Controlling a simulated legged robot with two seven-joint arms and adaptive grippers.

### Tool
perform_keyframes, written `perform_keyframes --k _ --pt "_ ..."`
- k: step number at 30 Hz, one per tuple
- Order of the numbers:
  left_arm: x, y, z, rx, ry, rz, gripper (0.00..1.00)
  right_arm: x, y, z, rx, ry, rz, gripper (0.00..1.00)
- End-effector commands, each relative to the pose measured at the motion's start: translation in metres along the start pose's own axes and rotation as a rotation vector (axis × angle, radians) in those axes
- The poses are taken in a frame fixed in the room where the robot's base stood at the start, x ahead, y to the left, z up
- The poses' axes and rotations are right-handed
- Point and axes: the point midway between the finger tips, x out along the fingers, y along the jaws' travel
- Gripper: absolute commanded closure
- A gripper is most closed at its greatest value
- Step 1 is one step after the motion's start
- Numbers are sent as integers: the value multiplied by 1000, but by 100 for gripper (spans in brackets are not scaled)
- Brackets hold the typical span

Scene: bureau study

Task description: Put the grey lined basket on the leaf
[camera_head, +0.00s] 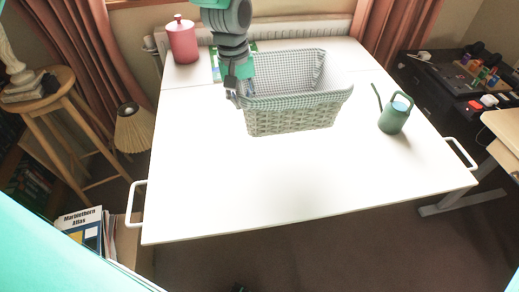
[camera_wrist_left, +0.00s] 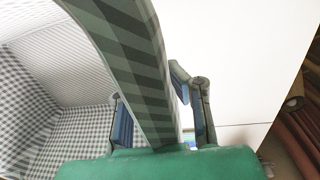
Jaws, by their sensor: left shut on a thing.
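The grey lined basket (camera_head: 292,121) is pale woven wicker with a grey checked cloth lining folded over its rim. It is over the middle of the white table, upright. My left gripper (camera_head: 238,92) is shut on the rim at the basket's left end. In the left wrist view, the fingers (camera_wrist_left: 155,110) are on either side of the checked rim (camera_wrist_left: 140,60). Whether the basket's bottom touches the table is unclear. The white table top (camera_head: 230,190) has a seam between a far strip and a broad near part; I cannot tell which is the leaf. My right gripper is out of view.
A green watering can (camera_head: 393,118) stands right of the basket. A red lidded canister (camera_head: 182,42) and a green book or picture (camera_head: 218,66) are at the far left. White handles (camera_head: 135,205) stick out at the table's sides. The near table top is clear.

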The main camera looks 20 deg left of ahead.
Motion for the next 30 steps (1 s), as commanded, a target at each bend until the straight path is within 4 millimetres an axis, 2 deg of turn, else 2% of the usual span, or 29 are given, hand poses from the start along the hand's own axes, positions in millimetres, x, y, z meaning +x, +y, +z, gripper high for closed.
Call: perform_keyframes --k 4,9,12,17,24,30 --pt "12 3 7 11 -1 -4 100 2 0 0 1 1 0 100" --pt "45 -1 7 11 -3 -4 100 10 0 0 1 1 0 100" --pt "58 -2 7 11 -1 -2 100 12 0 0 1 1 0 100" --pt "68 -4 8 11 1 -1 100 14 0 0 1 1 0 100" --pt "100 -6 7 12 0 -2 100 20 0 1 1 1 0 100" --pt "100 -6 7 12 1 -2 100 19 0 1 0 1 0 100"
